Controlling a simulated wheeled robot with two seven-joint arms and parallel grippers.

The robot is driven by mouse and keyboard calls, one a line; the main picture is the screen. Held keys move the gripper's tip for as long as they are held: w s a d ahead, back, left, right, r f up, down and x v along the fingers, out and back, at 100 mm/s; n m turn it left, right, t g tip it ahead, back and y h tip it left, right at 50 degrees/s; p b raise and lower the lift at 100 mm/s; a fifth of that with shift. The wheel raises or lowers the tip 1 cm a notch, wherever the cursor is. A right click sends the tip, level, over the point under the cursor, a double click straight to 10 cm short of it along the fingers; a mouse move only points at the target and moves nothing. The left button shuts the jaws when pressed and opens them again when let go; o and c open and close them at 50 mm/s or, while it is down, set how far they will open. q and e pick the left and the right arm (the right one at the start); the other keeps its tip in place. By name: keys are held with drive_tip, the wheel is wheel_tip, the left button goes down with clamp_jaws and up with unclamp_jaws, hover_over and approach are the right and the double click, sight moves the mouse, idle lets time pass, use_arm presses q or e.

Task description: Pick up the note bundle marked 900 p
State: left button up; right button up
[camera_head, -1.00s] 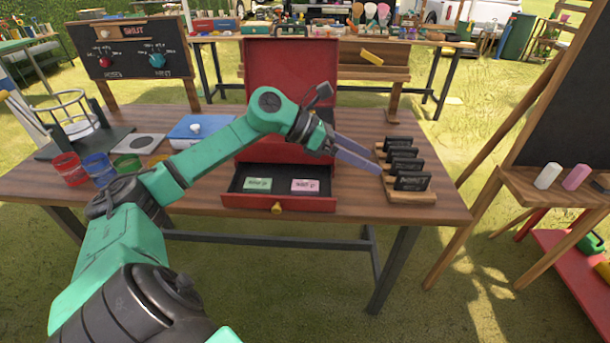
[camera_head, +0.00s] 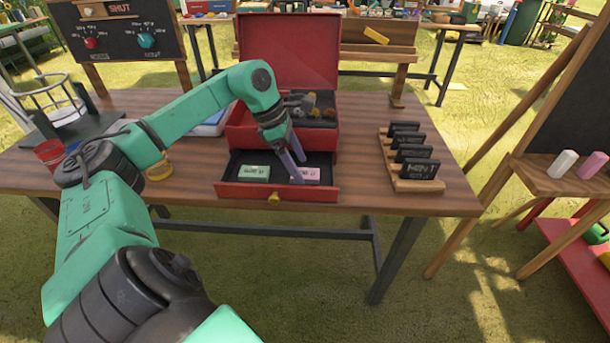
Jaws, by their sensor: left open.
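Two note bundles lie in the open drawer (camera_head: 228,189) of the red box: a green one (camera_head: 254,172) on the left and a pink one (camera_head: 312,175) on the right. Their printed labels are too small and blurred to read surely. My left gripper (camera_head: 301,171) points down into the drawer with its purple fingers apart. The fingers are at the left end of the pink bundle and hide part of it. I cannot tell whether they touch it. My right gripper is out of view.
The red box (camera_head: 288,50) has its lid up and small items in its top tray. A wooden rack (camera_head: 418,186) of small black signs stands to the right. Cups and a wire-ringed stand are at the left. A chalkboard easel stands at the far right.

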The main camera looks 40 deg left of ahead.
use_arm(q)
drive_tip(key=shift+x, duration=0.95)
drive_tip(key=shift+a+r, duration=0.1)
clamp_jaws()
